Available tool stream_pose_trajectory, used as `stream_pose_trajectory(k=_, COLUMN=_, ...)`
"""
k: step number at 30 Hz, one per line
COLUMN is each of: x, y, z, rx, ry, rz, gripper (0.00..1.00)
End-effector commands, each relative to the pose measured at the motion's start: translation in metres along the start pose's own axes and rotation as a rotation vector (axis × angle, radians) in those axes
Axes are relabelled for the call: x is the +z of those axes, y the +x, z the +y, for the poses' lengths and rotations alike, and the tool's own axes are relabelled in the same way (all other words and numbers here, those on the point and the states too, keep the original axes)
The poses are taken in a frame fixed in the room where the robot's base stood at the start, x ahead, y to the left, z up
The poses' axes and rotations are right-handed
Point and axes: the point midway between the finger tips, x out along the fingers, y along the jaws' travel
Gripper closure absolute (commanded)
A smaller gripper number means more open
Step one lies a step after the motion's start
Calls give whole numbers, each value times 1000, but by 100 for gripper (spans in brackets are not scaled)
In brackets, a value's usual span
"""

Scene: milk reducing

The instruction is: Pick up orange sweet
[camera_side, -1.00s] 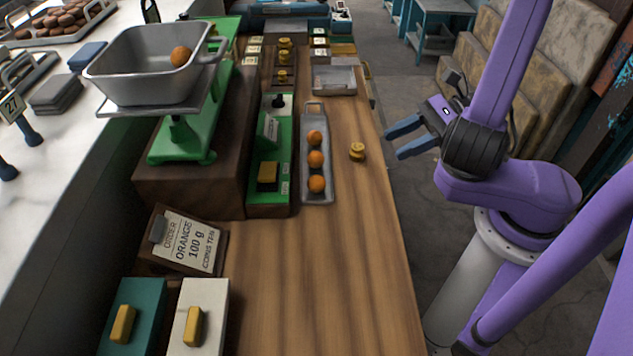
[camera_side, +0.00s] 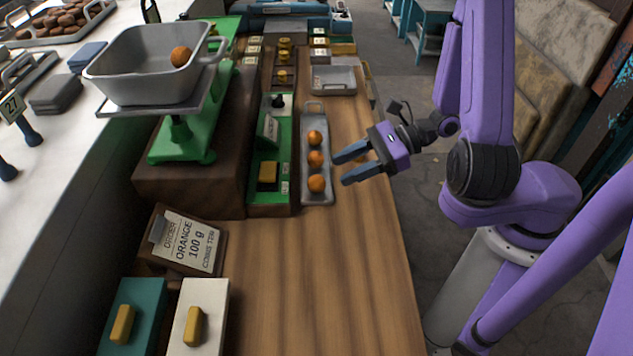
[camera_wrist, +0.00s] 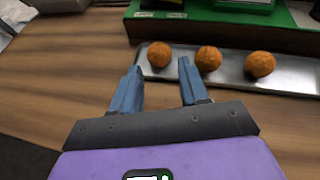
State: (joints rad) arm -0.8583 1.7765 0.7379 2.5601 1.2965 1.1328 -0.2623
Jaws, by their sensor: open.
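Three orange sweets lie in a row on a narrow grey metal tray (camera_side: 314,116) on the wooden counter. In the side view they are a far sweet (camera_side: 314,137), a middle sweet (camera_side: 316,158) and a near sweet (camera_side: 316,183). The wrist view shows the same row, with a left sweet (camera_wrist: 159,55), a centre sweet (camera_wrist: 208,58) and a right sweet (camera_wrist: 260,64). Another orange sweet (camera_side: 181,56) sits in the scale's grey pan (camera_side: 140,68). My gripper (camera_side: 340,168) is open and empty, its blue fingers just right of the tray and apart from the sweets.
The green scale (camera_side: 182,140) stands on a dark block at left. A green panel with a yellow block (camera_side: 267,173) adjoins the tray. An order card (camera_side: 190,242) reads orange 100 g. The near counter (camera_side: 320,285) is clear.

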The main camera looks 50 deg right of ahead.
Motion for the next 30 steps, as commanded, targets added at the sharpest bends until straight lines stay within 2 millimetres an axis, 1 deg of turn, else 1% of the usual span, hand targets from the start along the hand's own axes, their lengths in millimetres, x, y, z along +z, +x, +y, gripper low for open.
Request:
stream_pose_trajectory(k=1, x=0, y=4, z=1, rx=3, ry=1, rz=-1, gripper=56)
stream_pose_trajectory(k=8, x=0, y=14, z=1, rx=2, ry=0, rz=-1, gripper=56)
stream_pose_trajectory(k=19, x=-2, y=54, z=3, rx=4, ry=0, rz=0, gripper=56)
stream_pose_trajectory(k=23, x=-3, y=59, z=2, rx=1, ry=0, rz=2, gripper=56)
stream_pose_trajectory(k=29, x=-4, y=60, z=2, rx=1, ry=-1, rz=7, gripper=56)
stream_pose_trajectory(k=30, x=-4, y=60, z=2, rx=1, ry=-1, rz=7, gripper=66)
